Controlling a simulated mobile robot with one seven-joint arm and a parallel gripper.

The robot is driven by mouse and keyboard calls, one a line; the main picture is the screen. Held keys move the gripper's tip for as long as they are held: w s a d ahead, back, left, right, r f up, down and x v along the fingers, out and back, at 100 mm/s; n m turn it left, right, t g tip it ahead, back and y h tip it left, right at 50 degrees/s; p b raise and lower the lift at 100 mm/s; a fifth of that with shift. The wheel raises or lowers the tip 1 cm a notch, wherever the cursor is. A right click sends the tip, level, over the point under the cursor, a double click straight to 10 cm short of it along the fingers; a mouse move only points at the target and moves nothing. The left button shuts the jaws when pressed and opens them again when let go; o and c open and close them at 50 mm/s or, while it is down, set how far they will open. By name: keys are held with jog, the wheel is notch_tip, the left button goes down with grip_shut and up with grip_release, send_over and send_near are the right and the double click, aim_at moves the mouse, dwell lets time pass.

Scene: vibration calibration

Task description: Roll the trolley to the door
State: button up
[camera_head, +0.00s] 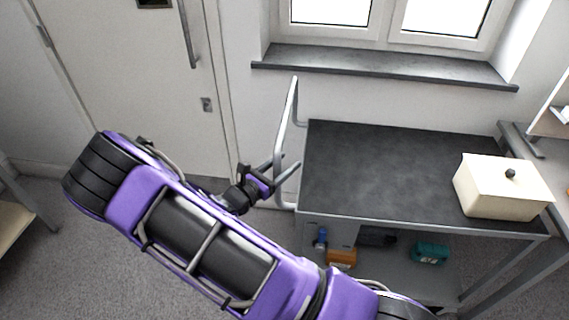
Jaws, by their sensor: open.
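The trolley (370,165) has a dark top, a grey frame and a lower shelf, and stands in the right half of the head view below the window. Its pale push handle (290,112) rises at its left end. The door (130,75) is white with a long metal pull handle, at the upper left. My gripper (284,171) is open beside the lower part of the push handle, its fingers pointing right towards it. Whether the fingers touch the handle or reach around it, I cannot tell. My purple arm hides part of the floor and the trolley's lower left.
A cream box with a dark knob (503,187) sits on the trolley top's right end. A teal item (430,253) and an orange item (341,258) lie on the lower shelf. A bench (540,150) adjoins at right. Floor before the door is partly visible and clear.

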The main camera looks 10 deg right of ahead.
grip_shut()
dwell(1.4)
